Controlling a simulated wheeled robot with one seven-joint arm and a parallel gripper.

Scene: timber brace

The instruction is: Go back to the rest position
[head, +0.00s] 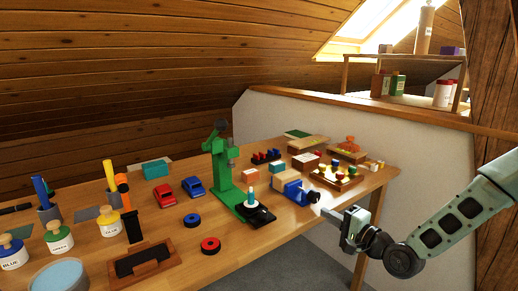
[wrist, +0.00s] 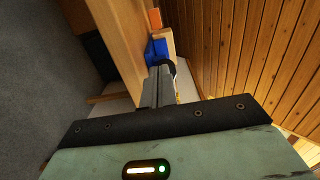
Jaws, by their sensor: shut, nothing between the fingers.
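My gripper (head: 325,211) is at the right front of the workbench (head: 290,232) in the head view, just off its edge. In the wrist view my gripper (wrist: 160,72) is shut, with its fingers together and nothing visible between them. A blue block-like tool with a dark round end (head: 299,192) lies on the bench close to the fingertips. It also shows in the wrist view as a blue shape (wrist: 157,50) beyond the fingers. Whether the fingers touch it, I cannot tell.
A green press (head: 222,175) stands mid-bench. A timber post (head: 492,90) and low wall (head: 400,140) stand at the right. Floor (head: 320,262) shows in front.

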